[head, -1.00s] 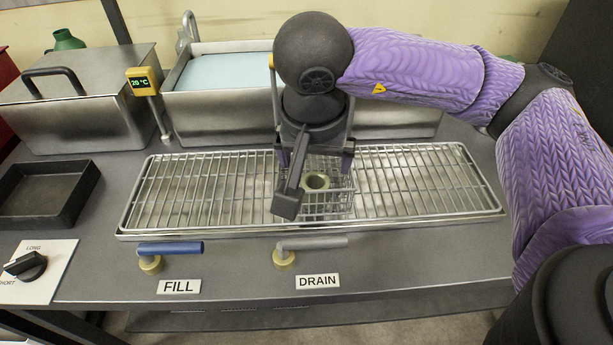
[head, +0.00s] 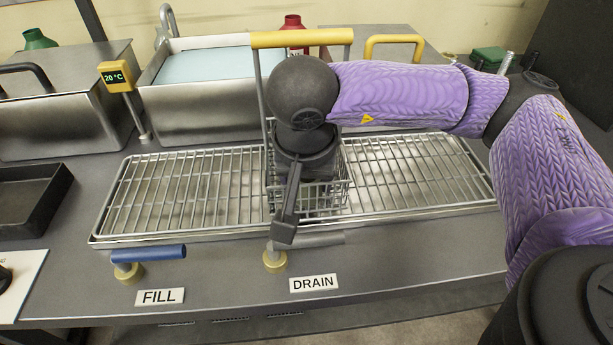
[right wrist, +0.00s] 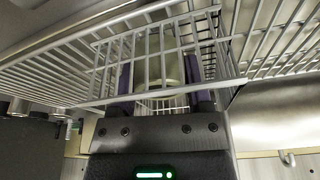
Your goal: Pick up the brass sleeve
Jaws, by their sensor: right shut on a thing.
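The brass sleeve (right wrist: 168,70) shows in the right wrist view as a dull yellow-green cylinder behind the basket wires. My right gripper (right wrist: 162,88) has its purple fingers on either side of it and is shut on it. In the head view this gripper (head: 291,185) reaches down into a wire basket (head: 330,195) with a tall yellow-topped handle (head: 300,39). The wrist hides the sleeve and the fingertips there. My left gripper is not in view.
The basket stands on a wire drain rack (head: 190,195). A steel bath (head: 190,112) with pale blue liquid is behind it. The blue fill lever (head: 155,253) and grey drain lever (head: 310,241) are in front. A dark tray (head: 30,205) lies left.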

